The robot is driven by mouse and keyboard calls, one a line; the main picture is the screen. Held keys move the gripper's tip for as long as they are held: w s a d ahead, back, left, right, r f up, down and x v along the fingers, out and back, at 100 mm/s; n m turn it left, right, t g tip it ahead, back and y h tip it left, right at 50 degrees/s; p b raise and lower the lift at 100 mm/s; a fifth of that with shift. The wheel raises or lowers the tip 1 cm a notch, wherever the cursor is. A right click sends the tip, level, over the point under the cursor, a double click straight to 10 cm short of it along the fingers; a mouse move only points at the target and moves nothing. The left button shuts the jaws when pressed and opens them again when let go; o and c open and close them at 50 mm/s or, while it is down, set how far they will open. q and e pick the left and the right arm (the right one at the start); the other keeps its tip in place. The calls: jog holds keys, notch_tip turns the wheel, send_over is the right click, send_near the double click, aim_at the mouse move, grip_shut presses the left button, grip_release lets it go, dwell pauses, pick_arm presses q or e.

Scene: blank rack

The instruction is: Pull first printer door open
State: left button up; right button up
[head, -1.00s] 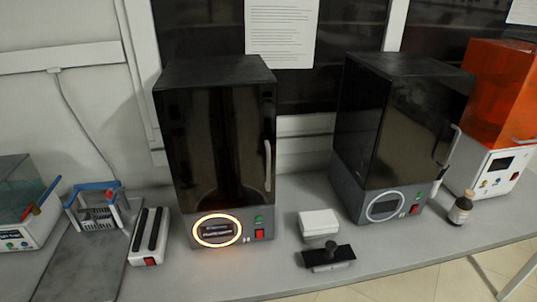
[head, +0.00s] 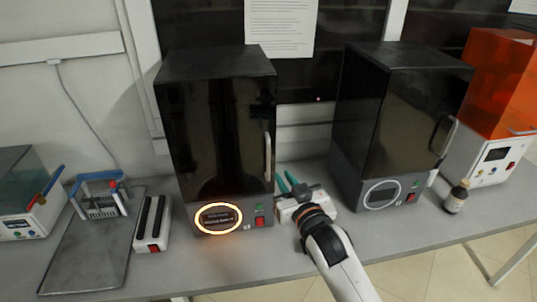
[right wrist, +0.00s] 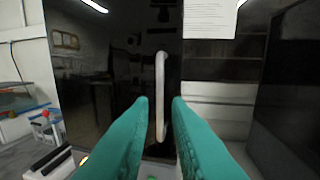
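The first printer (head: 222,130) is a tall dark box with a glossy black door and a lit orange ring on its base. Its door looks closed. A pale vertical handle (head: 267,156) sits at the door's right edge. My right gripper (head: 287,180) has teal fingers, is open, and is just right of the handle in the head view. In the right wrist view the handle (right wrist: 160,95) stands upright between the two spread fingers (right wrist: 160,105), and contact cannot be told. My left gripper is not in view.
A second dark printer (head: 400,120) stands to the right, with a brown bottle (head: 456,197) and an orange-topped machine (head: 500,90) beyond. A white device with black bars (head: 151,222) and a metal tray (head: 85,250) lie left. The bench front is clear.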

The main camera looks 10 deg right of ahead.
aim_at(269, 157)
jog(key=w, duration=0.3)
jog(key=w+a+p, duration=0.1)
jog(key=w, duration=0.3)
jog(key=w+a+p, duration=0.1)
jog(key=w, duration=0.3)
jog(key=shift+s, duration=0.1)
jog(key=shift+c, duration=0.3)
grip_shut()
